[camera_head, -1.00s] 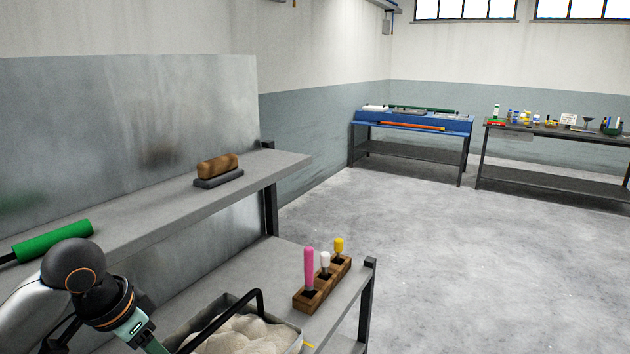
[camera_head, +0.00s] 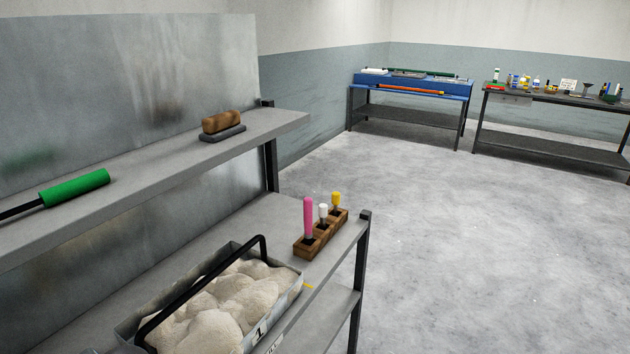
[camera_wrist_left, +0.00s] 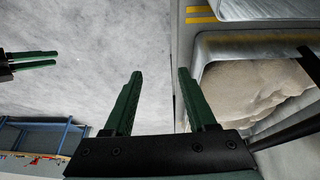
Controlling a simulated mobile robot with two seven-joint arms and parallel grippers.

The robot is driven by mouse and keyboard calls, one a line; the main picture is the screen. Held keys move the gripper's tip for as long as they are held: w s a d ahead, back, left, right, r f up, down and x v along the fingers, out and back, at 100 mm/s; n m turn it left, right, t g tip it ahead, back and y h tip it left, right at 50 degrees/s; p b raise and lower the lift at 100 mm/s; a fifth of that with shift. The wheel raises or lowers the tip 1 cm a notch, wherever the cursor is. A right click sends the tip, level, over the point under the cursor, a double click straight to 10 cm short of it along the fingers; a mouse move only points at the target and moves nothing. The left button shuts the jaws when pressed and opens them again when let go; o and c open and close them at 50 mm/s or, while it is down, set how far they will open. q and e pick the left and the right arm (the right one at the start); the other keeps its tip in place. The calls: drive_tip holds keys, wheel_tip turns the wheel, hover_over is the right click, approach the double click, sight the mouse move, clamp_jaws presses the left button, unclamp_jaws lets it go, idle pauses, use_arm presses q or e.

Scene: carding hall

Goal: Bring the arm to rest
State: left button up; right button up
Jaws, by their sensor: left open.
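My left gripper (camera_wrist_left: 158,73) shows in the left wrist view with its two green fingers apart and nothing between them. It is beside the metal tray of pale fibre, over the edge of the bench and the floor. Another green-fingered gripper, my right one (camera_wrist_left: 56,58), shows at the left edge of that view. Its fingers are apart with nothing between them. Neither gripper can be made out in the head view.
The handled tray (camera_head: 268,322) of fibre (camera_head: 225,312) sits on the bench beside a wooden block (camera_head: 318,238) with pink, white and yellow handles. A green roller (camera_head: 75,187) and a brown brush (camera_head: 222,121) lie on the upper shelf (camera_head: 150,170). Open floor (camera_head: 460,240) is at right.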

use_arm(q)
drive_tip(key=s+a+f+n+y, duration=0.1)
drive_tip(key=s+a+f+n, duration=0.15)
drive_tip(key=s, duration=0.45)
drive_tip(key=s+a+f+n+y, duration=0.15)
drive_tip(key=s+f, duration=0.25)
drive_tip(key=s, duration=0.4)
drive_tip(key=w+d+f+t+h, duration=0.1)
drive_tip(key=w+d+f+t, duration=0.1)
drive_tip(key=f, duration=0.3)
drive_tip(key=w+d+f+t+h, duration=0.1)
drive_tip(key=w+d+f+t, duration=0.1)
drive_tip(key=f, duration=0.4)
drive_tip(key=shift+w+d+f+t, duration=0.2)
drive_tip(key=shift+w+t, duration=0.25)
drive_tip(key=shift+t, duration=0.35)
